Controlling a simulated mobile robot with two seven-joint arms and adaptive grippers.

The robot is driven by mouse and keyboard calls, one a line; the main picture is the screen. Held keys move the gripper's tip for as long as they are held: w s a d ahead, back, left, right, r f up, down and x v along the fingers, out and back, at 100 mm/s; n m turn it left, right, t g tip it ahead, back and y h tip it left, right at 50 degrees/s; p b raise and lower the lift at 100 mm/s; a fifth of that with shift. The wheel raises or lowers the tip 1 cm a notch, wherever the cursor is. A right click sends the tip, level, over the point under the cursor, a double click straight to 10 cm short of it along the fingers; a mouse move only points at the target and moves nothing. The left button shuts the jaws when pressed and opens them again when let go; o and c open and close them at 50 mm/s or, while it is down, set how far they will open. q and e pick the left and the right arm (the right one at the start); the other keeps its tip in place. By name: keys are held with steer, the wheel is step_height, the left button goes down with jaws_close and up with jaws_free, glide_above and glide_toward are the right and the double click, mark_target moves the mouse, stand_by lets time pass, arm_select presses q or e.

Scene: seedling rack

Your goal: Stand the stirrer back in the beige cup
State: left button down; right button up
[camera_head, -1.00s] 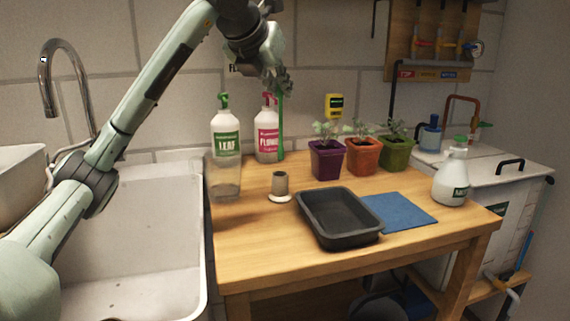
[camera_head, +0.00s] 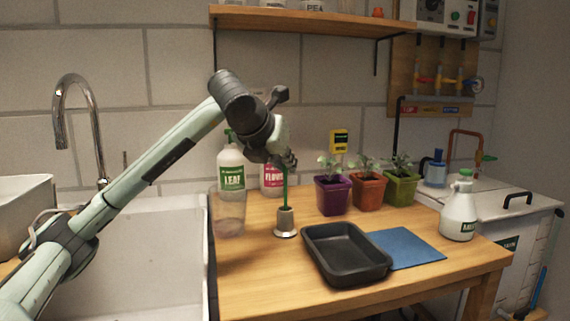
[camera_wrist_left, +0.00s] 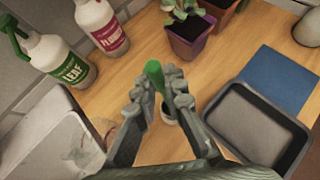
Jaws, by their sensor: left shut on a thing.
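The green stirrer (camera_head: 285,188) hangs upright from my left gripper (camera_head: 284,161), which is shut on it. Its lower end meets the mouth of the beige cup (camera_head: 285,222) and looks to be inside; how deep is hidden. The cup stands upright on a pale round base on the wooden table. In the left wrist view the stirrer's green top (camera_wrist_left: 154,72) shows between the fingers (camera_wrist_left: 160,95), with the cup (camera_wrist_left: 168,112) partly hidden below. My right gripper is in neither view.
A clear container (camera_head: 229,212) stands left of the cup, with the LEAF bottle (camera_head: 231,172) and a pink-labelled bottle (camera_head: 271,179) behind. The black tray (camera_head: 345,254) and blue mat (camera_head: 407,248) lie right. Potted seedlings (camera_head: 333,196) stand behind the tray.

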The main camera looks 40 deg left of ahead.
arm_select(q)
steer(key=c, duration=1.6)
jaws_free()
steer(key=v, duration=1.2)
steer(key=shift+r, duration=0.15)
